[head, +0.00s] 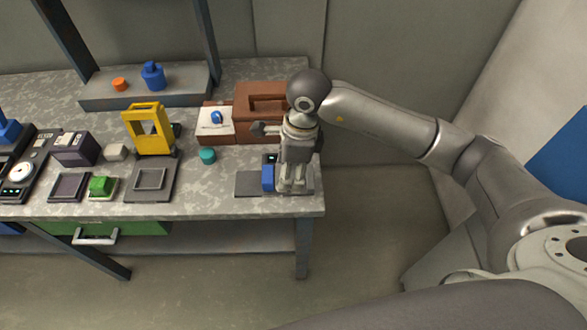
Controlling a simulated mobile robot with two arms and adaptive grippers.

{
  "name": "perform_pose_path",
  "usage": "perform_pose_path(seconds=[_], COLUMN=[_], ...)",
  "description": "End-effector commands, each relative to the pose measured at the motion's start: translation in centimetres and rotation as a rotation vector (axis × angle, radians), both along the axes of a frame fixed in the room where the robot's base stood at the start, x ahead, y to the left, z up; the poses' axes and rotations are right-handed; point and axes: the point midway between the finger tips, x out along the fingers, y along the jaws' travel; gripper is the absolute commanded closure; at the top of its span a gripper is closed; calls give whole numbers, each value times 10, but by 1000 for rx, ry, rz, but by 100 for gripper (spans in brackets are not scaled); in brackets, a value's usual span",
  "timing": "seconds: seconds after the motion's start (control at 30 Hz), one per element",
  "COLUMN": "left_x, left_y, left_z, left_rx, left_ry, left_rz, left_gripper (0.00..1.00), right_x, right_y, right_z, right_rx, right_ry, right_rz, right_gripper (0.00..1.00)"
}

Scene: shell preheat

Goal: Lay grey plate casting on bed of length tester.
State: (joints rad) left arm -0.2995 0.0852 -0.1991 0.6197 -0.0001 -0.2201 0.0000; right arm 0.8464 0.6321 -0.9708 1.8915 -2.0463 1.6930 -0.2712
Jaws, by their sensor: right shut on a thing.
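My right gripper (291,187) points down over the right end of the bench, shut on a grey piece that I take for the grey plate casting. The piece is small and hard to tell from the grey fingers. Beneath and beside the fingers is what looks like the length tester, with a dark grey flat base (249,184), a blue block (268,177) and a small dark display. The gripper hides much of its bed, so I cannot tell whether the piece touches it. My left gripper is not in view.
A brown case (259,104) stands close behind the gripper, beside a white-topped box (215,121) and a teal cylinder (208,156). A yellow frame press (149,130) and a square-framed pad (150,181) are further left. Bare bench lies between that pad and the tester.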

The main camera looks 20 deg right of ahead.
Motion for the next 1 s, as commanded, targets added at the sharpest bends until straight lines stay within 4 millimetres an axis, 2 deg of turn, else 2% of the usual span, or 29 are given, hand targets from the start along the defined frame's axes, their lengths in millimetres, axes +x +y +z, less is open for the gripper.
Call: perform_pose_path(seconds=[0.03,0.2,0.33,0.57,0.7,0.8,1.0], left_x=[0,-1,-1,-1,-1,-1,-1], left_y=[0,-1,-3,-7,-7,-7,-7], left_z=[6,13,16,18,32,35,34], left_rx=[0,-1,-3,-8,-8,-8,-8], left_ry=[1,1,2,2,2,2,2], left_rz=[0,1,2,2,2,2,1], left_gripper=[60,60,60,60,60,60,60], right_x=[8,30,41,50,49,51,51], right_y=[-4,-12,-16,-20,-20,-21,-21], right_z=[-2,-33,-48,-60,-79,-89,-93], right_rx=[-1,1,3,1,2,1,2], right_ry=[4,4,1,1,6,2,-1], right_rz=[-4,-3,-1,-2,0,-1,1], right_gripper=[77,77,77,77,77,77,77])
